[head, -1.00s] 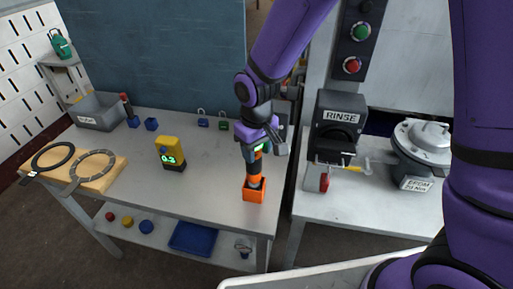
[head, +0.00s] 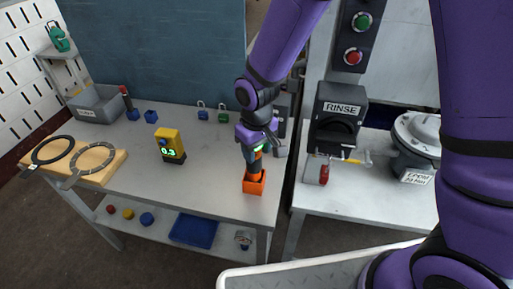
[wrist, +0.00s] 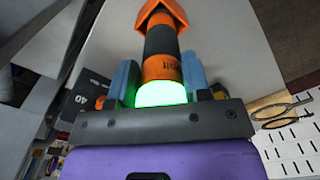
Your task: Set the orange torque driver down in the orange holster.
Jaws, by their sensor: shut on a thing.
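The orange torque driver (head: 256,167), with a black band and a green glowing end, stands roughly upright in my gripper (head: 263,148). The wrist view shows the driver (wrist: 161,68) between my two blue fingers (wrist: 162,80), which are shut on it. The orange holster (head: 254,187) stands near the front right corner of the grey table. The driver's lower end meets the holster and its tip is hidden there. The holster (wrist: 160,10) also shows at the top of the wrist view. I cannot tell how deep the driver sits.
A yellow device (head: 170,146) reading 0.3 stands left of the holster. Two padlocks (head: 203,114) stand near the back of the table (head: 205,180). A grey bin (head: 98,104) and a wooden board with rings (head: 105,175) are at left. A RINSE unit (head: 337,118) stands on the right bench.

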